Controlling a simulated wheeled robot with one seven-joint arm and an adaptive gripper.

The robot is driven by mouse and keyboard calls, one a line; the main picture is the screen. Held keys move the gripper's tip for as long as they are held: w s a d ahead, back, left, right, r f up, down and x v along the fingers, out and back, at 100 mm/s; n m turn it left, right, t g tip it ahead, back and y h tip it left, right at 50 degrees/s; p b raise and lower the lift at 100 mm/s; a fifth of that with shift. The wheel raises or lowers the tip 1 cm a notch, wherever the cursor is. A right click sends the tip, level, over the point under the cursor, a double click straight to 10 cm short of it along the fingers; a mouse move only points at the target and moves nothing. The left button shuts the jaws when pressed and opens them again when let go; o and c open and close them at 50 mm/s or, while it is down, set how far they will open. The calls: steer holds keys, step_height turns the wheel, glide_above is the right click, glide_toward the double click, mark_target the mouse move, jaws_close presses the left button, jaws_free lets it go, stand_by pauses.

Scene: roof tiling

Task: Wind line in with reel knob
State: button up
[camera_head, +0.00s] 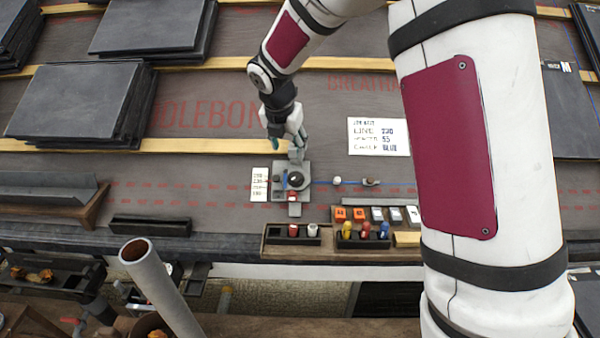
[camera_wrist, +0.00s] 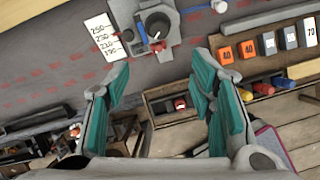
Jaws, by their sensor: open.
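The grey reel device (camera_head: 279,192) sits on the dark roof underlay, with a round black reel knob (camera_head: 296,179) on top. In the wrist view the knob (camera_wrist: 157,24) shows at the top centre, beyond the fingertips. A blue line (camera_head: 325,183) runs right from the device past a small white piece to a small fitting (camera_head: 371,182). A white scale card (camera_head: 260,184) with numbers lies at the device's left. My gripper (camera_head: 297,142) is just behind and above the device. In the wrist view its green-padded fingers (camera_wrist: 161,78) are spread wide with nothing between them.
A white note card (camera_head: 378,137) reads line 230, 55 and blue. In front right, a wooden tray (camera_head: 268,246) holds red, white, yellow and blue pieces, with orange and grey numbered blocks behind. Slate stacks (camera_head: 75,103) lie at left. A grey pipe (camera_head: 160,285) rises in front.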

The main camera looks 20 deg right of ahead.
mark_target(295, 176)
steer(key=shift+n, duration=0.6)
steer(key=b+x, duration=0.5)
steer(key=x, duration=1.1)
steer(key=shift+w+d+f, duration=0.2)
steer(key=shift+w+f, duration=0.05)
steer(key=c, duration=1.1)
